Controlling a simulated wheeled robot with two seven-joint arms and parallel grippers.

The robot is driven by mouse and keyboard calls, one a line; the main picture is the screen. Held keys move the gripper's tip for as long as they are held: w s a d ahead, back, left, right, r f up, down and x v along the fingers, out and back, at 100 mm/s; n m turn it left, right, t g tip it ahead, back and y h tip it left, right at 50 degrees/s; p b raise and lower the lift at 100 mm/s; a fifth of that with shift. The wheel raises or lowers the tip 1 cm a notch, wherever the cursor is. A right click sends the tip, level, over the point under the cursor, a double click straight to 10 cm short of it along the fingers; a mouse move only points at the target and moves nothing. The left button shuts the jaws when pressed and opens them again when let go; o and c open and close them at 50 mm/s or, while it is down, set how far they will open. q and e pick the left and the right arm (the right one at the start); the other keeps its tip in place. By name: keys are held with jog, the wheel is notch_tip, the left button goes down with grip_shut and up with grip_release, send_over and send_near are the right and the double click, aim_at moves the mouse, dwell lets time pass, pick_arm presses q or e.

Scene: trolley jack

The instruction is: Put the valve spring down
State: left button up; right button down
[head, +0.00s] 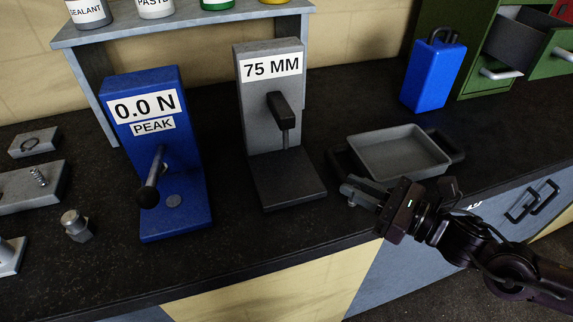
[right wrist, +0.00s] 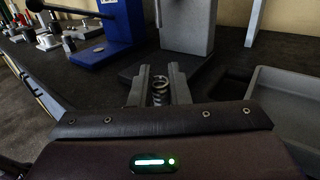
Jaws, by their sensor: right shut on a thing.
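My right gripper (head: 350,192) is in front of the grey tray and just right of the base of the grey 75 MM gauge (head: 272,125). In the right wrist view the gripper (right wrist: 158,80) is shut on the valve spring (right wrist: 160,90), a small dark coil between its two fingers. The spring cannot be made out in the head view. Whether it touches the bench is not clear. My left gripper is not in view.
A blue tester (head: 160,150) reading 0.0 N with a lever stands left of the gauge. The grey tray (head: 400,150) has dark handles. A blue can (head: 432,75) and green drawers (head: 480,50) stand at the back right. Metal blocks (head: 30,190) lie at the left.

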jog(key=p+x, duration=0.3)
jog(key=x, duration=0.9)
jog(key=shift+r+p, duration=0.15)
jog(key=shift+p, duration=0.25)
jog(key=shift+w+a, duration=0.4)
jog(key=shift+a, duration=0.15)
jog(key=shift+w+a+f+p, duration=0.25)
jog(key=shift+w+a+p, duration=0.25)
jog(key=shift+a, duration=0.1)
jog(key=shift+w+a+f+p, duration=0.2)
jog(key=shift+w+a+p, duration=0.15)
jog(key=shift+a+p, duration=0.2)
jog(key=shift+a+f, duration=0.1)
jog(key=shift+f, duration=0.3)
jog(key=shift+f+b, duration=0.3)
jog(key=shift+b, duration=0.05)
jog(key=c, duration=1.4)
grip_release()
jog(key=shift+r, duration=0.1)
